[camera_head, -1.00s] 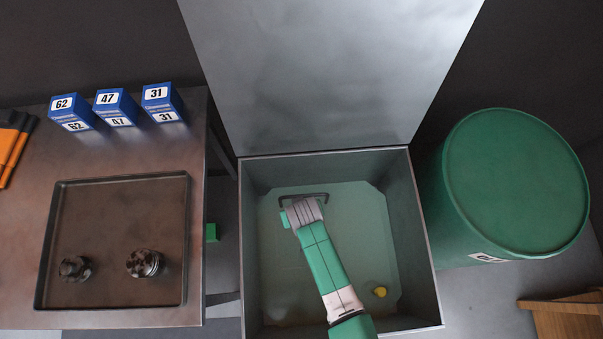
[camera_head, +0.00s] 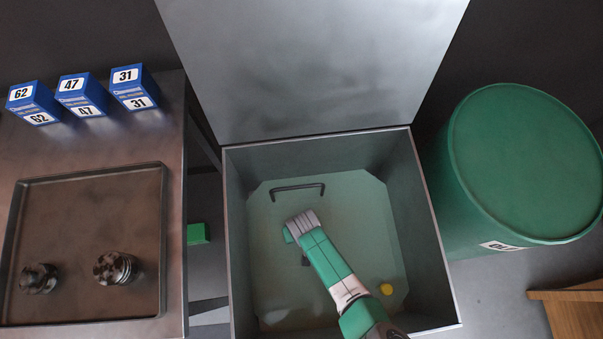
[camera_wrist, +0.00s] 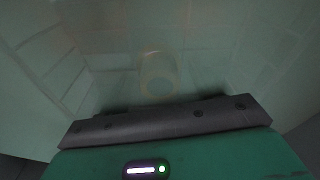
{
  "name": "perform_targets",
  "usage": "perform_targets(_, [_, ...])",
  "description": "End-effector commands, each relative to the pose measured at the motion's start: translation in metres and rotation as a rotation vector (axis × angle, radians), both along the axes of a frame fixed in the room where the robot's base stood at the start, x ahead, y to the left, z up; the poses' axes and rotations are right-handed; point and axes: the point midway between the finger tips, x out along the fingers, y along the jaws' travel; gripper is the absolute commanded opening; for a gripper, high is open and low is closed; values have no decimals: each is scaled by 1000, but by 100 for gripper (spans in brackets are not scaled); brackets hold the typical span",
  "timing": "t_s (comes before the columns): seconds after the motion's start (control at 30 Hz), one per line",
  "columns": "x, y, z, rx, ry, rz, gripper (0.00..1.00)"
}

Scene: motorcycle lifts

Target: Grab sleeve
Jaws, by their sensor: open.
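A faint, pale ring-shaped thing, likely the sleeve (camera_wrist: 158,72), shows through cloudy greenish liquid in the wrist view, just beyond my gripper. Its outline is blurred. I cannot make it out in the head view, where my arm covers the middle of the bin. My gripper (camera_wrist: 165,116) shows as a dark bar with green housing along the bottom of the wrist view. It is open, and I see nothing held. In the head view my arm reaches down into the open grey bin (camera_head: 430,240), over the pale green liquid.
A dark handle (camera_head: 298,188) lies near the bin's back wall, and a yellow round thing (camera_head: 387,289) near its right side. The bin's lid (camera_head: 310,70) stands open behind. A green drum (camera_head: 525,160) is right; a table (camera_head: 90,150) with a tray (camera_head: 150,250) is left.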

Motion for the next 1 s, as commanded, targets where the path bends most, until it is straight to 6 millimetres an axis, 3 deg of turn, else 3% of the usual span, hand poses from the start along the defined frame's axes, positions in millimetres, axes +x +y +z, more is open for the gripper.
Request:
perform_targets(0.23, [0,0,-1,0,0,-1,63])
perform_targets(0.5, [0,0,-1,0,0,-1,10])
perform_targets(0.57, [1,0,0,0,-1,-1,3])
perform_targets(0.77, [1,0,5,1,-1,-1,3])
perform_targets(1.0, [1,0,65,3,-2,-4,3])
